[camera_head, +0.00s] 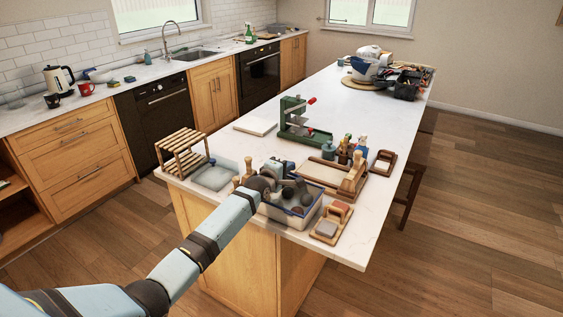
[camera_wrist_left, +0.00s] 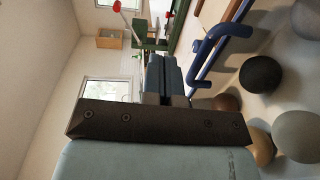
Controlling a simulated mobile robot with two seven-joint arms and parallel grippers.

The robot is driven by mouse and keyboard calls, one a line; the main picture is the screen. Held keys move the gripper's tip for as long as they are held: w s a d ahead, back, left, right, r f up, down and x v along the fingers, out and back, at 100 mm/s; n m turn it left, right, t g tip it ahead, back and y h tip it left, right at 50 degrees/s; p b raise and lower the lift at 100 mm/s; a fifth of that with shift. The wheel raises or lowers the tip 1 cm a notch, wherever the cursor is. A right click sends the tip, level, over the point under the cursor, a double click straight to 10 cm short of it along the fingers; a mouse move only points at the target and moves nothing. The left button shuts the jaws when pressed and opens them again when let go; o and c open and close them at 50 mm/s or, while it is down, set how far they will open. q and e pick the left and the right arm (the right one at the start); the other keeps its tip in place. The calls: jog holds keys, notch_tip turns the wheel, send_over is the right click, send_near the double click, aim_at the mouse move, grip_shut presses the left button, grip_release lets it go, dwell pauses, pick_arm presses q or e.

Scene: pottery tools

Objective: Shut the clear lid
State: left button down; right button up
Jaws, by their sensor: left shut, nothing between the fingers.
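A clear box (camera_head: 291,217) with a blue rim stands at the near end of the island counter. Dark and grey balls lie in it. Its clear lid is hard to make out in the head view. In the left wrist view, a blue bar with a handle-like loop (camera_wrist_left: 212,45) runs along an edge of the box, and several balls (camera_wrist_left: 261,75) show beyond it. My left gripper (camera_head: 286,169) is over the far side of the box. In the wrist view its fingers (camera_wrist_left: 164,72) are together and empty, close to the blue bar; I cannot tell if they touch.
A wooden rack (camera_head: 182,153) and a grey tray (camera_head: 214,177) stand left of the box. A wooden board with a roller (camera_head: 352,178), small bottles (camera_head: 345,150) and a green press (camera_head: 297,118) stand behind and right.

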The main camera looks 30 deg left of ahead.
pick_arm(q)
jog(key=shift+w+f+g, duration=0.45)
jog(key=shift+f+g, duration=0.05)
jog(key=shift+f, duration=0.15)
jog(key=shift+w+f, duration=0.2)
jog(key=shift+f, duration=0.2)
jog(key=shift+w+f, duration=0.15)
jog(key=shift+f, duration=0.1)
pick_arm(e)
jog(key=shift+s+a+f, duration=0.1)
jog(key=shift+s+f, duration=0.1)
jog(key=shift+f, duration=0.4)
jog(key=shift+w+r, duration=0.1)
jog(key=shift+r, duration=0.15)
